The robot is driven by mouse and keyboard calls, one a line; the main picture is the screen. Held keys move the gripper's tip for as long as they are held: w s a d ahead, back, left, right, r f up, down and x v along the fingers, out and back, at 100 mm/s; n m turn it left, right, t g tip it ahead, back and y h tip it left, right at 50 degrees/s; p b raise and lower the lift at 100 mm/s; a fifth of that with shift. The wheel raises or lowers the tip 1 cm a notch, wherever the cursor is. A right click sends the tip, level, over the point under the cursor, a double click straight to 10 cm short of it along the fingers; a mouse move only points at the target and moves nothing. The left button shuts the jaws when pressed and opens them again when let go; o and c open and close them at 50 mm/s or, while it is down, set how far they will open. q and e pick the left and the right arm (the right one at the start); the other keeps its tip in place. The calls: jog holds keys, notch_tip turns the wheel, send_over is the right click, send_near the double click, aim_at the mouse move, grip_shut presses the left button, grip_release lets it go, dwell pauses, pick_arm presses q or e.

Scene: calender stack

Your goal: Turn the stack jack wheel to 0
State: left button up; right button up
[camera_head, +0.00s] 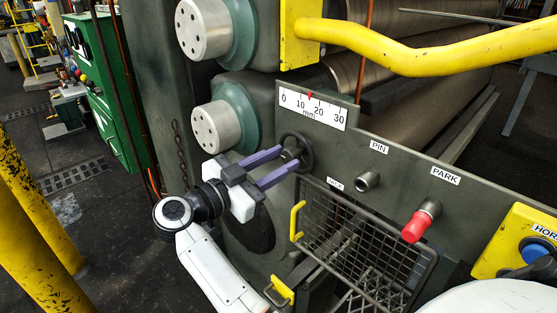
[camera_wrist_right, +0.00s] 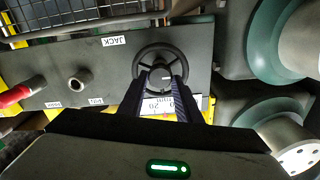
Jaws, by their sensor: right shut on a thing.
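The dark stack jack wheel (camera_head: 306,146) sits on the grey panel just below the white mm scale (camera_head: 325,114). The scale runs 0, 10, 20, 30, and its red pointer (camera_head: 309,95) stands between 10 and 20. My right gripper (camera_head: 291,160) reaches in from the lower left, its purple fingers shut on the middle of the wheel. In the right wrist view the wheel (camera_wrist_right: 187,56) shows as a spoked ring beyond the fingertips (camera_wrist_right: 161,76). The fingers hide part of the hub there and part of the scale. My left gripper is not in view.
A PIN socket (camera_head: 367,181) and a red PARK knob (camera_head: 416,226) stick out to the right. A yellow pipe (camera_head: 430,55) crosses above. Round metal roller ends (camera_head: 215,128) protrude at left.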

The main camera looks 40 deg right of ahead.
jog(key=shift+f, duration=0.1)
dwell(0.4)
jog(key=o, duration=1)
jog(key=shift+a, duration=0.1)
jog(key=shift+o, duration=0.2)
